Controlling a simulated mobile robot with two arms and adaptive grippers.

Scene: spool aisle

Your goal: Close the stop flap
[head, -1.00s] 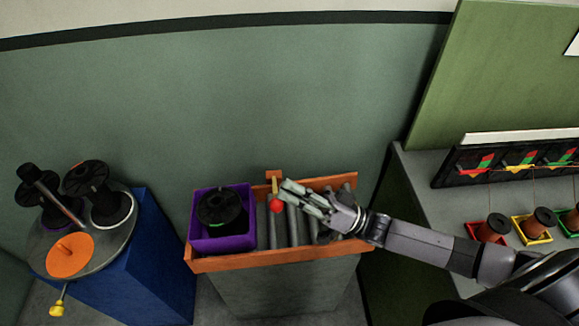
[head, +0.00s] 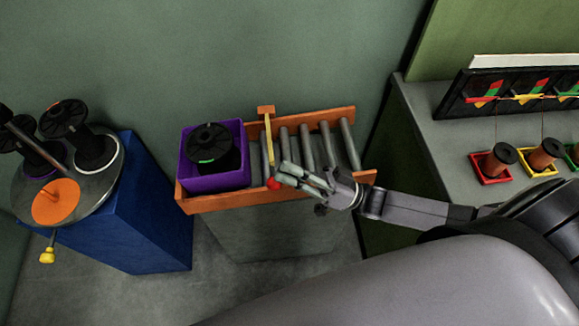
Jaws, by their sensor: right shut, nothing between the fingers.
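The stop flap (head: 268,138) is a yellow bar with a red knob (head: 273,184) at its near end. It runs from an orange bracket (head: 266,109) at the far rail across the roller conveyor (head: 306,150), just right of the purple crate (head: 243,158). A black spool (head: 210,146) sits in the crate. My right gripper (head: 279,175) is shut and empty, with its fingertips beside the red knob; whether they touch it I cannot tell. My left gripper is out of view.
At left, a blue stand (head: 140,215) carries a grey round plate with black spools and an orange disc (head: 56,202). At right, a grey bench (head: 432,124) holds small coloured trays with copper spools. The rollers right of the flap are clear.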

